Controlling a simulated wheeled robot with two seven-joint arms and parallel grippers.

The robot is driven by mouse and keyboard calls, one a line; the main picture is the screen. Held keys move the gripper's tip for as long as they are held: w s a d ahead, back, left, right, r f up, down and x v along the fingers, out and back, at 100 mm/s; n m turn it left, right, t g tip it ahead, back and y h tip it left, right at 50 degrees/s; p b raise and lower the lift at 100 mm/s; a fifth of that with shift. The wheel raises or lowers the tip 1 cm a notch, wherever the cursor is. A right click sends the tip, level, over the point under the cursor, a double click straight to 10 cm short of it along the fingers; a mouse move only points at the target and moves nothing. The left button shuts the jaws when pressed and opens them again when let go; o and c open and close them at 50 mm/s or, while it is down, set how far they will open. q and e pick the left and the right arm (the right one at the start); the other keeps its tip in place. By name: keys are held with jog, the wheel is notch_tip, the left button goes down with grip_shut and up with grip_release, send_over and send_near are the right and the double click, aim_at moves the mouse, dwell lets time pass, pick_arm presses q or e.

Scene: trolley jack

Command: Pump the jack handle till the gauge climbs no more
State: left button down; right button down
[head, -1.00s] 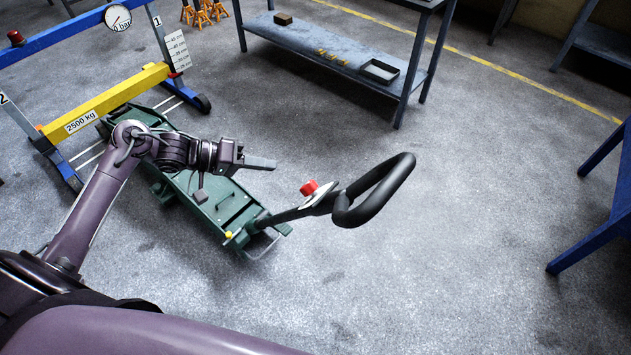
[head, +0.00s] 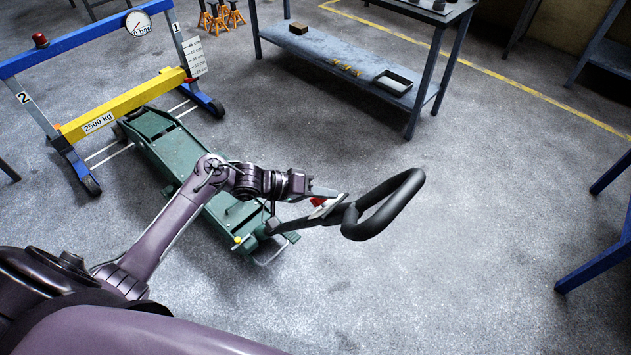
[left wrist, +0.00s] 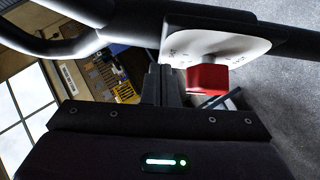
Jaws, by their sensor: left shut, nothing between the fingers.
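The green trolley jack (head: 165,146) lies on the floor with its far end by the yellow beam marked 2500 kg (head: 120,104). Its black handle loop (head: 385,205) sticks up toward the right. A red knob (head: 318,201) on a pale plate sits on the handle shaft; the red knob (left wrist: 208,79) and white plate (left wrist: 215,42) also show in the left wrist view. The gauge (head: 138,23) reads 0 bar. My left gripper (head: 325,192) is shut and empty, close beside the knob and plate; contact cannot be told. My right gripper is not in view.
A blue press frame (head: 55,125) stands at the left. A grey workbench (head: 340,62) with a tray (head: 394,82) on its shelf stands behind. Orange stands (head: 220,15) are at the back. Blue table legs (head: 595,265) are at the right. Floor right of the handle is clear.

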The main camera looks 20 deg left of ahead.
pick_arm(q)
jog(key=shift+d+f, duration=0.1)
jog(key=shift+f, duration=0.05)
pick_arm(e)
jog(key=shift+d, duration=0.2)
